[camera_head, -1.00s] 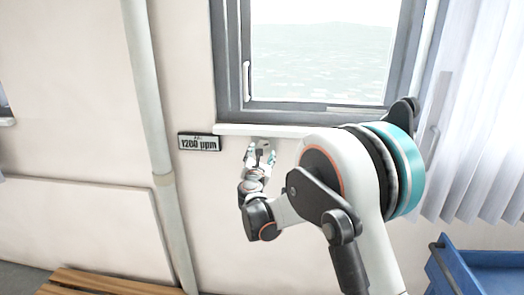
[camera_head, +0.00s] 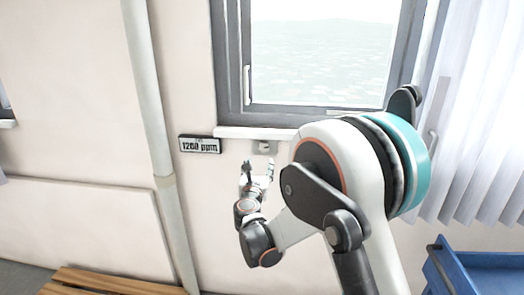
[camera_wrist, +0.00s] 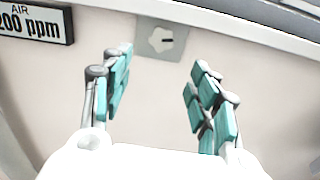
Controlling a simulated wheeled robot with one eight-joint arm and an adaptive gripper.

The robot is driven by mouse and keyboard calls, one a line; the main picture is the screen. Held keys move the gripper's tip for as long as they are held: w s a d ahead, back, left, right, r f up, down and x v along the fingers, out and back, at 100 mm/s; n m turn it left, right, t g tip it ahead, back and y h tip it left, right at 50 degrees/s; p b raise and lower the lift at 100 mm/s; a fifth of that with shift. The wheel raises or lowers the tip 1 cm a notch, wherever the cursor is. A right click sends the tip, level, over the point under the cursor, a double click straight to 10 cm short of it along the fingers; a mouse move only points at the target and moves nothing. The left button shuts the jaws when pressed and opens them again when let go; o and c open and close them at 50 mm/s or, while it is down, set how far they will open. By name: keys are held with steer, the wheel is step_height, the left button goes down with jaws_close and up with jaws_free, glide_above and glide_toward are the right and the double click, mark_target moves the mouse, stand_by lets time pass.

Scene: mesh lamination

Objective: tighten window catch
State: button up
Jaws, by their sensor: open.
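A small grey plate with a pale knob (camera_wrist: 162,40) is on the wall just under the window sill, between and beyond my fingertips in the wrist view. The knob has a dark mark on its right side. It also shows in the head view (camera_head: 264,147). My gripper (camera_head: 258,167) is open and empty, just below the plate and apart from it. In the wrist view my gripper (camera_wrist: 160,62) has its teal-padded fingers spread wide. A slim white handle (camera_head: 247,84) stands upright on the left side of the window frame (camera_head: 228,60).
A white sill (camera_head: 250,132) juts out above the plate. An air display reading ppm (camera_head: 200,145) is on the wall to the left. A vertical pipe (camera_head: 150,100), wooden bench (camera_head: 100,285), curtain (camera_head: 475,130) and blue cart (camera_head: 480,270) stand around.

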mark_target(264, 148)
steer(key=w+n, duration=0.1)
steer(key=w, duration=0.3)
steer(key=w+n+b, duration=0.1)
steer(key=w, duration=0.3)
steer(key=w+n, duration=0.1)
steer(key=w, duration=0.3)
steer(key=shift+d+r+b, duration=0.15)
steer(key=shift+d+b, duration=0.2)
steer(key=c, duration=1.1)
